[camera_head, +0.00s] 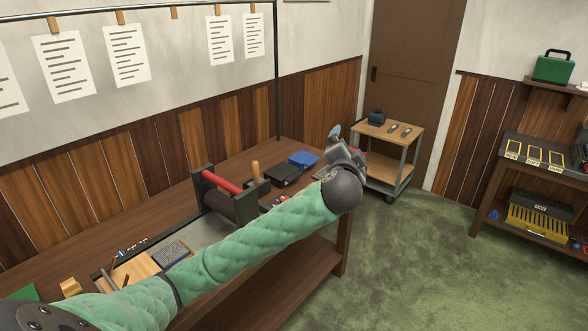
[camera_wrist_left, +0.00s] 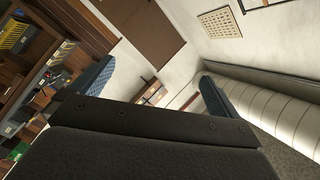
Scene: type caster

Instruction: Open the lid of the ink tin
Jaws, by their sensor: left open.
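My left gripper (camera_head: 336,135) is raised over the far right end of the bench, its fingers pointing up and away. In the left wrist view its two blue-grey fingers (camera_wrist_left: 155,88) stand wide apart with nothing between them. A flat dark box (camera_head: 283,174) lies on the bench to the left of the gripper and may be the ink tin; I cannot be sure. A blue box-like item (camera_head: 303,158) sits just behind it. Neither touches the gripper. I cannot make out an open lid on either. My right gripper is in neither view.
The bench (camera_head: 240,308) holds a press with a red roller (camera_head: 221,181) left of the dark box. A small trolley (camera_head: 392,130) with a dark blue item (camera_head: 376,117) stands beyond my gripper. A shelf unit (camera_head: 548,155) is at the right. The green floor (camera_head: 420,270) is clear.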

